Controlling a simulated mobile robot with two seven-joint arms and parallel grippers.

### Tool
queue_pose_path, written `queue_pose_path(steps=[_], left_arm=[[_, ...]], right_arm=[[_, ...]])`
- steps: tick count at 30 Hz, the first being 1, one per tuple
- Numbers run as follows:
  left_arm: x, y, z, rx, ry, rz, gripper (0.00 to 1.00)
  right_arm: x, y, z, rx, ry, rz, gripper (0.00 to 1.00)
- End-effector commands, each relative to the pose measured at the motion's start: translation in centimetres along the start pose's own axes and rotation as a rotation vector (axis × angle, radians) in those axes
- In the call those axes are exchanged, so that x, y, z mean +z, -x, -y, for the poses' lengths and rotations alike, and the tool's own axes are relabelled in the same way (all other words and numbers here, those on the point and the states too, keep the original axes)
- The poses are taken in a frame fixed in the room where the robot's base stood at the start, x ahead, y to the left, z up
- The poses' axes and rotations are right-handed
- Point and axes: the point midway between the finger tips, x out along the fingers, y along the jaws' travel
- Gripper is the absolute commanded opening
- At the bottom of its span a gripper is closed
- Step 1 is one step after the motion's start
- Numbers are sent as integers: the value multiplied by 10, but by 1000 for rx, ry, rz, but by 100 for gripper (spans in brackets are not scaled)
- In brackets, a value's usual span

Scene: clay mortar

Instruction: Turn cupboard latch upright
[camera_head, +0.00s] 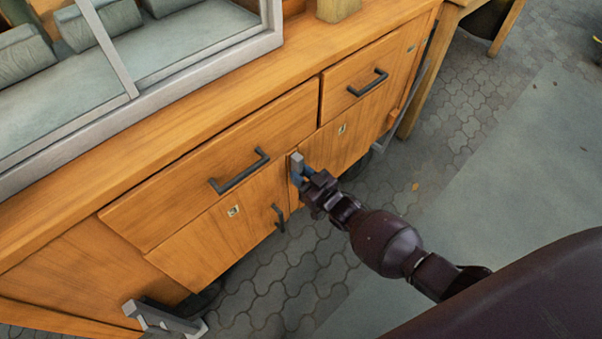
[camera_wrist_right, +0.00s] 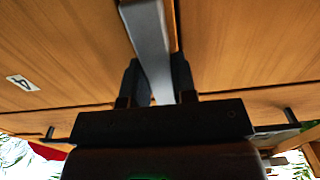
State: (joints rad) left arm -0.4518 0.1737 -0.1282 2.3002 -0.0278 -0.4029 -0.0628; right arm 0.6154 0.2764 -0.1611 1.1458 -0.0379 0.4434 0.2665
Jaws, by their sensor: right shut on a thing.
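The wooden cupboard (camera_head: 225,225) has a grey metal latch (camera_head: 296,162) on its front, between the two lower doors. My right gripper (camera_head: 304,180) is at the latch, with its fingers against it. In the right wrist view the latch (camera_wrist_right: 150,45) is a grey bar running between the two dark fingers of my right gripper (camera_wrist_right: 156,82), which is shut on it. The bar runs nearly upright in that view, leaning slightly. The gripper hides part of the latch in the head view. My left gripper is not in view.
Dark handles stick out from the left drawer (camera_head: 240,172), the right drawer (camera_head: 368,82) and the left door (camera_head: 279,218). A grey metal bracket (camera_head: 165,318) juts out at the lower left. Paved floor (camera_head: 290,285) in front is clear.

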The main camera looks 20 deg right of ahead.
Motion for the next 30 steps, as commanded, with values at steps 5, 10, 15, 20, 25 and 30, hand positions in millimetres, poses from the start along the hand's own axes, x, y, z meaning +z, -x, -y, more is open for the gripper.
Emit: queue_pose_path(steps=[5,10,15,20,25,30], left_arm=[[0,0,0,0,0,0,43],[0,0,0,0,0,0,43],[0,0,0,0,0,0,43],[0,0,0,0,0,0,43],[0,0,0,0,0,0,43],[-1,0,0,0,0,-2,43]], right_arm=[[1,1,0,0,18,2,2],[1,1,0,0,22,2,2],[1,1,0,0,23,2,2],[1,1,0,0,22,2,47],[0,0,0,0,20,1,51],[0,2,0,0,20,0,51]])
